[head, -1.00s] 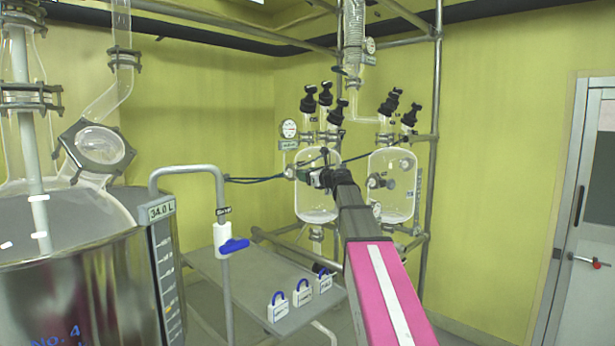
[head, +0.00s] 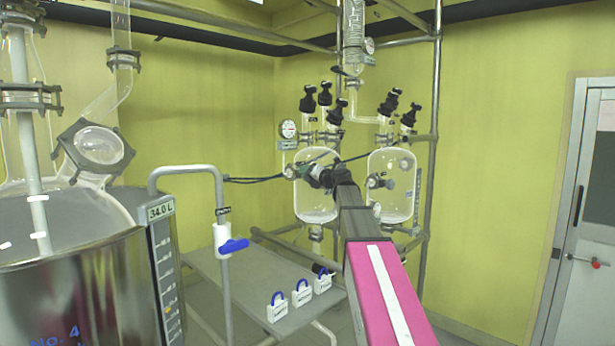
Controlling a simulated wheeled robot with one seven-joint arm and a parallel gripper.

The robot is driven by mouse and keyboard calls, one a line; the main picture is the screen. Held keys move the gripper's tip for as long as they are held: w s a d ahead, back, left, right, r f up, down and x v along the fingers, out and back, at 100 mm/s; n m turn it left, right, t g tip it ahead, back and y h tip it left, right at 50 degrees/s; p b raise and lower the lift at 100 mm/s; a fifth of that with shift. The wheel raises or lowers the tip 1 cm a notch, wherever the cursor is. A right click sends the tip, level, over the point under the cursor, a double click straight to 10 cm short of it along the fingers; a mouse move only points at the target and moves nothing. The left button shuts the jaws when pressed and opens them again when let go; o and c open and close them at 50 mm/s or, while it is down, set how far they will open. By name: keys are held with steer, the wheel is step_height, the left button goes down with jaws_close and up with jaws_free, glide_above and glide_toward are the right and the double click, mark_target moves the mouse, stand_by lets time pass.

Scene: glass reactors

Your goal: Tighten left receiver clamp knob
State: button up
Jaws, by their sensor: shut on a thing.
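Two glass receivers hang on the metal frame in the head view: the left receiver (head: 316,207) and the right receiver (head: 392,196). My arm reaches up from the lower right, and my gripper (head: 314,176) is at the front of the left receiver, around its upper middle. It is shut on a small part there, apparently the clamp knob, which is mostly hidden by the gripper and wrist. The fingertips are too small to see clearly. A similar fitting (head: 378,181) shows on the front of the right receiver.
A steel vessel (head: 90,285) with a glass top stands at the left. A bent pipe with a blue-handled valve (head: 233,246) stands before a grey bench (head: 225,275) holding several padlocks (head: 302,292). Black-knobbed valves (head: 390,101) top the receivers. A door (head: 588,200) is at the right.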

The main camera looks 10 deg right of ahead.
steer(key=shift+f+m, duration=0.15)
steer(key=shift+m, duration=1.35)
steer(key=o, duration=0.9)
steer(key=v, duration=1)
steer(key=shift+s+d, duration=0.2)
steer(key=shift+s, duration=0.15)
